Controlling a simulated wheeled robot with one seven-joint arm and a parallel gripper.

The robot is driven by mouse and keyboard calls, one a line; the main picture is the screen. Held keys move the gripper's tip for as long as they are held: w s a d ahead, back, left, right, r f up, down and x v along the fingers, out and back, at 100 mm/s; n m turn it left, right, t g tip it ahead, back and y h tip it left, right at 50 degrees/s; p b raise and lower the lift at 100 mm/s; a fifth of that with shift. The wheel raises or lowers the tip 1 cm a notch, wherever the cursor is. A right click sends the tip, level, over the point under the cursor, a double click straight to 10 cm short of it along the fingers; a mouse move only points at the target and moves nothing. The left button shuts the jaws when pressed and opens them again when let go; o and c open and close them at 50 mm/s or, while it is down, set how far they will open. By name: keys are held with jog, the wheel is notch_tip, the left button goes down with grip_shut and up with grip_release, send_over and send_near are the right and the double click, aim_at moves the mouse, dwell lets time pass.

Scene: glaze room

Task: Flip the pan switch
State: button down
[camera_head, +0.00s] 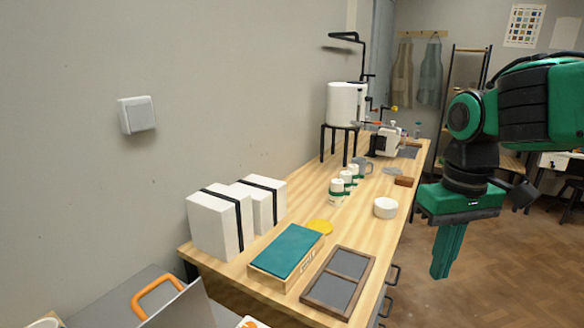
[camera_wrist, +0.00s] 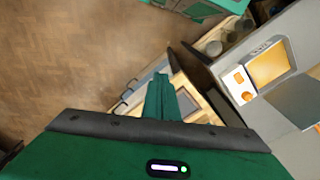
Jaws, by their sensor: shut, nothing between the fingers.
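The pan switch (camera_head: 137,114), a light grey-white square switch with a broad rocker face, is on the grey wall at the left in the head view. It is well above the wooden counter, and nothing touches it. I cannot tell clearly which way its rocker is tilted. My green gripper (camera_head: 438,274) hangs at the right of the head view, fingers pointing down beside the counter, far from the switch. Its fingers are shut and empty. They also show together in the wrist view (camera_wrist: 158,82), where the switch does not appear.
The wooden counter (camera_head: 285,230) holds white strapped blocks (camera_head: 222,222), a teal-topped box (camera_head: 287,251), a grey framed tray (camera_head: 338,280) and several small jars. A grey machine with an orange screen (camera_wrist: 270,65) is at right in the wrist view. Open floor (camera_head: 470,270) lies right of the counter.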

jog(key=s+d+f+m, duration=0.3)
jog(key=s+d+f, duration=0.1)
jog(key=d, duration=0.4)
jog(key=shift+s+d+m, duration=0.15)
jog(key=shift+s+m, duration=0.15)
jog(key=shift+m, duration=0.1)
jog(key=c, duration=2.5)
grip_release()
jog(key=s+d+f+m, duration=0.4)
jog(key=s+d+f, duration=0.1)
jog(key=s, duration=0.3)
jog(key=shift+d+f, duration=0.25)
jog(key=shift+d, duration=0.45)
jog(key=o, duration=0.6)
jog(key=shift+s+d+f+m, duration=0.15)
jog(key=shift+s+f+m, duration=0.1)
jog(key=shift+s+m, duration=0.1)
jog(key=shift+o, duration=0.2)
